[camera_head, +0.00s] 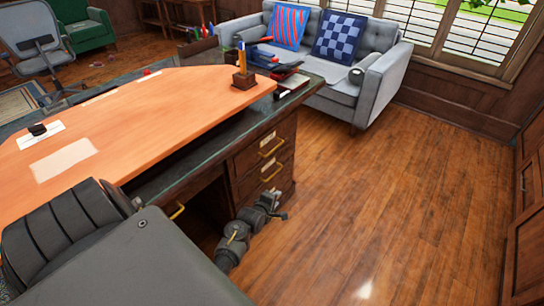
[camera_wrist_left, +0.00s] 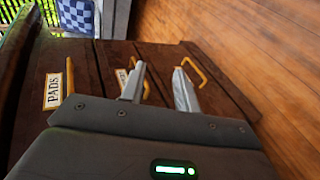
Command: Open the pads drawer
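The desk's drawer stack (camera_head: 248,160) has brass bar handles. In the left wrist view, turned sideways, the pads drawer (camera_wrist_left: 28,125) carries a white label reading PADS (camera_wrist_left: 53,91), with its brass handle (camera_wrist_left: 70,75) beside it. It looks shut. A second drawer's label (camera_wrist_left: 121,77) is partly hidden by a finger. My left gripper (camera_head: 272,204) is low in front of the stack, below the upper handles. In its wrist view, its two fingers (camera_wrist_left: 158,86) are apart with nothing held between them. The second drawer's handle (camera_wrist_left: 146,88) shows behind them. My right gripper is not in view.
The desk top (camera_head: 150,115) carries a pen holder (camera_head: 244,72) and papers. A grey sofa (camera_head: 345,90) with cushions stands beyond. The wooden floor (camera_head: 400,200) right of the desk is clear. A wooden cabinet (camera_head: 530,200) stands at the right edge.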

